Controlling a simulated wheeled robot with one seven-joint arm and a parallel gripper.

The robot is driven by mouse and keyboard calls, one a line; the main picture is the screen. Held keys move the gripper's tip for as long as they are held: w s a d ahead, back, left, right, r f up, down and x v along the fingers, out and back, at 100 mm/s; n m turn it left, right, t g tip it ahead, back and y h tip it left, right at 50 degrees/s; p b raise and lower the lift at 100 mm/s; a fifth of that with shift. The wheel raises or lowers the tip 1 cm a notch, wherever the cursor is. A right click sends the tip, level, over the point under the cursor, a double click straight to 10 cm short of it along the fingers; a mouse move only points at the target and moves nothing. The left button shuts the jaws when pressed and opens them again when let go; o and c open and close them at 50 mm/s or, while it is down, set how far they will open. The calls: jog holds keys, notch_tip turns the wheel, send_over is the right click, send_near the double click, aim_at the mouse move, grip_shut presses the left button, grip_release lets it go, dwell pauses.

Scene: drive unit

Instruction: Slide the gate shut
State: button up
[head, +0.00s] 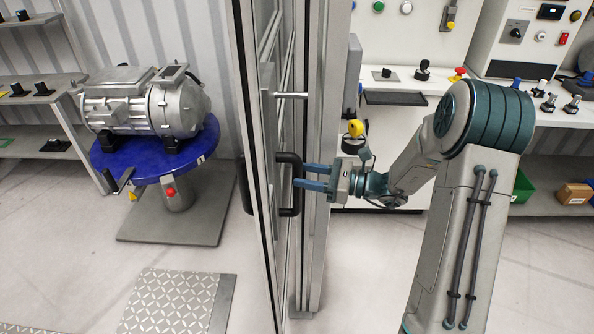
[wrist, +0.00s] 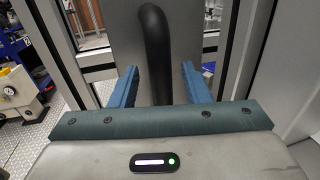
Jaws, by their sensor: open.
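The gate (head: 268,120) is a tall metal-framed sliding panel, seen nearly edge-on in the middle of the head view. A black bar handle (head: 297,185) stands out from its near face, and it also shows in the wrist view (wrist: 156,55), running upright. My gripper (head: 308,175) is at the handle, coming from the right. Its two blue fingers are open, one on each side of the handle in the wrist view (wrist: 158,85), with gaps on both sides. I cannot tell whether either finger touches the handle.
A grey motor (head: 150,100) sits on a round blue table (head: 140,160) left of the gate. Behind my arm is a white workbench (head: 385,120) with knobs and switches. A green bin (head: 522,187) and a cardboard box (head: 574,194) lie on the lower right shelf.

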jog(key=shift+x, duration=1.35)
grip_shut()
